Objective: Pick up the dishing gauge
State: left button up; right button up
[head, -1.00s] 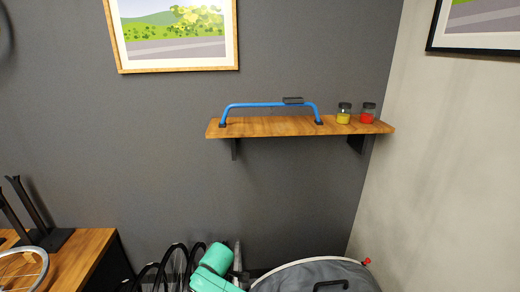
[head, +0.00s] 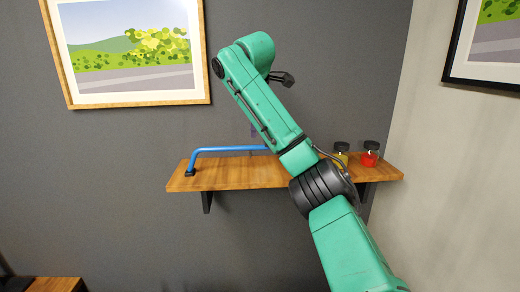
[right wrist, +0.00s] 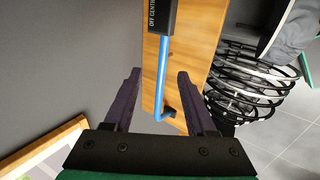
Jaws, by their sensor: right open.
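The dishing gauge is a blue bar (head: 232,149) with bent ends and dark feet. It stands on the wooden wall shelf (head: 228,178); its middle and right end are hidden behind my right arm in the head view. In the right wrist view the blue bar (right wrist: 162,72) runs between my fingers, with a black lettered block (right wrist: 160,16) at the top. My right gripper (right wrist: 158,76) is open, its dark purple fingers on either side of the bar in the picture, holding nothing. My left gripper is out of view.
A jar with yellow contents (head: 341,155) and one with red (head: 370,155) stand at the shelf's right end. A framed picture (head: 206,60) hangs above left. A black rack (right wrist: 240,85) shows beyond the shelf in the wrist view.

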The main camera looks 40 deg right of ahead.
jog(key=p, duration=0.2)
send_over(248, 147)
jog(key=s+a, duration=0.2)
notch_tip(248, 147, down, 4)
jog(key=f, duration=0.1)
jog(key=p+x, duration=0.1)
jog(key=x, duration=0.1)
jog(key=p+x, duration=0.1)
jog(key=x, duration=0.1)
jog(key=p+x, duration=0.1)
jog(key=x, duration=0.1)
jog(key=shift+s+d, duration=0.1)
jog(key=shift+d, duration=0.25)
jog(key=shift+a+f, duration=0.2)
grip_shut()
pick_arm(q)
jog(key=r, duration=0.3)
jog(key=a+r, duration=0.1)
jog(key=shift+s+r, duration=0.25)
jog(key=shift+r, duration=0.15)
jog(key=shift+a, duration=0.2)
